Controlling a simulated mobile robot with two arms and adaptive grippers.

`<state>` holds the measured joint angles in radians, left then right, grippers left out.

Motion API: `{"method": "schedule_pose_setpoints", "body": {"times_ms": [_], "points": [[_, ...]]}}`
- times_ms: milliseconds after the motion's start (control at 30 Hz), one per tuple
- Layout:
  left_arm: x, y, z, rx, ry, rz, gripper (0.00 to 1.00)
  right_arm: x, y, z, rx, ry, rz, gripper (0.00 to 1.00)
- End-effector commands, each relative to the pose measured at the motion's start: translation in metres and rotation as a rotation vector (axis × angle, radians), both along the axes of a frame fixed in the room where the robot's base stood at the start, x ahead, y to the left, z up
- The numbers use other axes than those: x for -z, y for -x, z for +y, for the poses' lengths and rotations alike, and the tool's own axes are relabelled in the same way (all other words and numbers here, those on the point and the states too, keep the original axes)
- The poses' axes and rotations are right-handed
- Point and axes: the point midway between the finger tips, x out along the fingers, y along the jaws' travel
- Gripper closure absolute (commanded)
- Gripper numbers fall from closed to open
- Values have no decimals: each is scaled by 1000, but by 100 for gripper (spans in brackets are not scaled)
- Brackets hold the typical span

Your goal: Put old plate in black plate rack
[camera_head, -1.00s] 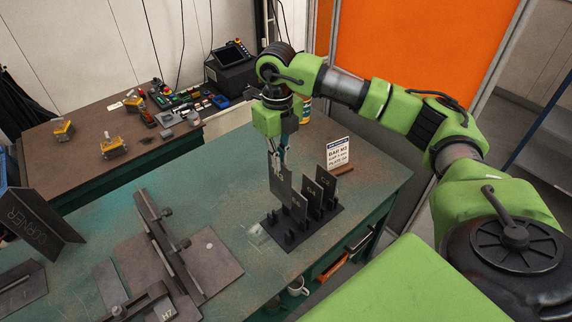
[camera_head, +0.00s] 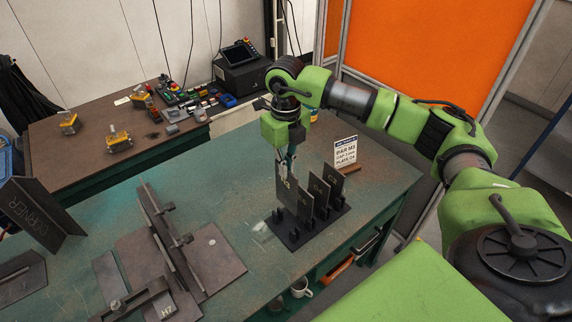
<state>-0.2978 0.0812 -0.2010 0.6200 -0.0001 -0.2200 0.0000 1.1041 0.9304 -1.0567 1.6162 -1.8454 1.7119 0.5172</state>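The black plate rack (camera_head: 318,228) stands on the green table near its right edge, with several dark plates upright in it. A dark plate (camera_head: 286,190) with pale marking stands upright at the rack's left end. My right gripper (camera_head: 287,167) points down from above and is shut on this plate's top edge. The plate's lower part is down among the rack's posts; whether it touches the rack's bottom I cannot tell. My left gripper is not in view.
A small sign (camera_head: 344,151) stands behind the rack. A steel fixture (camera_head: 178,250) lies to the left, with a dark angled "CORNER" plate (camera_head: 38,212) at the far left. A brown bench (camera_head: 95,165) holds tools. The table between the fixture and the back edge is clear.

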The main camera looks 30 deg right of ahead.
Motion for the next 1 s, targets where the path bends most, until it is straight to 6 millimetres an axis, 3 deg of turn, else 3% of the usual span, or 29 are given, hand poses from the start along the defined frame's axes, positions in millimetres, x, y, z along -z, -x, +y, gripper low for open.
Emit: {"method": "schedule_pose_setpoints", "body": {"times_ms": [1000], "points": [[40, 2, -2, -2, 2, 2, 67, 67, 0, 0, 0, -1, -2, 100]]}}
